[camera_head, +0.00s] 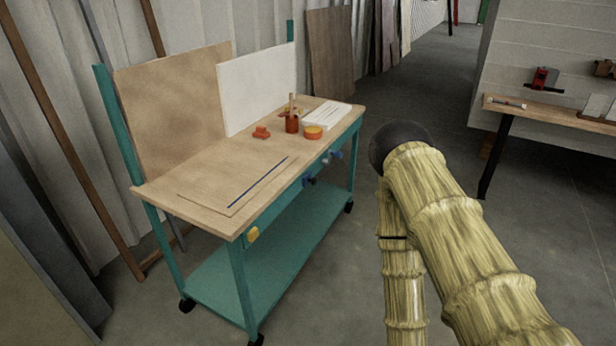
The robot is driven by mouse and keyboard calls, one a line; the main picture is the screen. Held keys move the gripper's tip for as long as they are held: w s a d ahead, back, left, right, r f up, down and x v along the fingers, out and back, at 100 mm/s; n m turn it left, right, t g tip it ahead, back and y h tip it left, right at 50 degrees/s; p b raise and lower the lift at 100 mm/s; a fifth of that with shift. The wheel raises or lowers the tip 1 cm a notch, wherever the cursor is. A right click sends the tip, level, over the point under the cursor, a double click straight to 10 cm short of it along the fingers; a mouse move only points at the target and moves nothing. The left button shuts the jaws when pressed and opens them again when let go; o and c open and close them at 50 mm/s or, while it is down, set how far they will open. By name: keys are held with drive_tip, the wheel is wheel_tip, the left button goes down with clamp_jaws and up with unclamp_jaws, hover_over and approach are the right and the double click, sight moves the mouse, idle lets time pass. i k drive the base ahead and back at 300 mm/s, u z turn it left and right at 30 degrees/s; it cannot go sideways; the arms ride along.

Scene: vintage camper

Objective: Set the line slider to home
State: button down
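No part can be clearly identified as the line slider. A thin dark blue line (258,182) runs lengthwise on a flat, thin-edged panel (222,193) on top of the teal-framed workbench (165,187). No separate slider knob or home mark can be made out at this size. Small blue fittings (310,181) sit on the bench's front edge, and a yellow piece (252,234) is near its front corner. My bamboo-textured arm (450,225) with a dark round joint is right of the bench, apart from it. My gripper is not visible.
An orange-red cup (292,124) with sticks, an orange round tin (313,132), a small red object (261,132) and white sheets (325,115) are at the bench's far end. Upright boards stand behind. Another wooden table (545,115) is at right. Floor between is clear.

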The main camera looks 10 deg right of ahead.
sight(307, 178)
drive_tip(key=u, duration=0.4)
drive_tip(key=i, duration=1.2)
drive_tip(key=z, duration=0.45)
